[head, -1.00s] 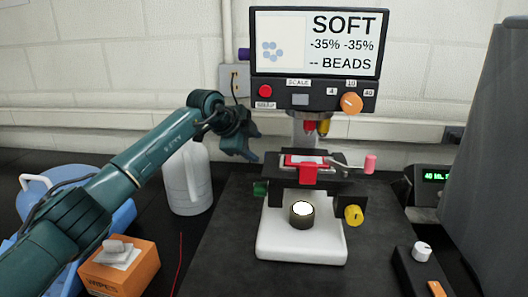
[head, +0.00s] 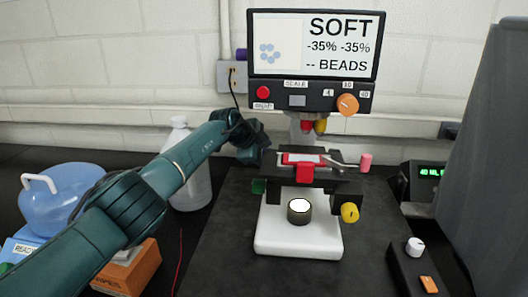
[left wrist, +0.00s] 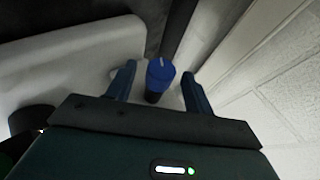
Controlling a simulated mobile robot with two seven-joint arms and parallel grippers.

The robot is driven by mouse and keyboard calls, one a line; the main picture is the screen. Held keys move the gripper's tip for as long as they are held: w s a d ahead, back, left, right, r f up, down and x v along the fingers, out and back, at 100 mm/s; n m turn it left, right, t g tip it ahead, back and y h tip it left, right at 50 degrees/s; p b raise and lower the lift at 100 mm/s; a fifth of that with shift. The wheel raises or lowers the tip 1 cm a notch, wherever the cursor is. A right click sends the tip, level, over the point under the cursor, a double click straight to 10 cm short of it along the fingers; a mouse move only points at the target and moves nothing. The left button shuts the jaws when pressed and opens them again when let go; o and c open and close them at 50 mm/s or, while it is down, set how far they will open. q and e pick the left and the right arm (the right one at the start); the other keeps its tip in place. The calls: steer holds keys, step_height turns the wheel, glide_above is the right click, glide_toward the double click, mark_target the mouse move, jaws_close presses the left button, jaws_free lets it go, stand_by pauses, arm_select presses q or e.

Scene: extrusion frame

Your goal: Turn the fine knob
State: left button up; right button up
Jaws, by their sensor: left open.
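A blue knob (left wrist: 160,72) with a pale mark on its face shows in the left wrist view. My left gripper (left wrist: 159,88) is open, with one finger to each side of the knob and a gap on both sides. In the head view my left gripper (head: 258,150) is at the left rear of the microscope's dark stage (head: 325,178), and its fingertips are hard to make out. The blue knob is not seen in the head view. The microscope's white base (head: 298,238) also shows in the left wrist view (left wrist: 70,60). My right gripper is not in view.
A yellow knob (head: 349,212) and a green knob (head: 259,186) are on the microscope. A white bottle (head: 190,190), blue jug (head: 60,190) and orange box (head: 140,268) stand at left. A control box with a white knob (head: 415,246) is at right.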

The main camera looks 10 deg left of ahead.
arm_select(q)
steer(key=c, duration=1)
steer(key=shift+o, duration=0.2)
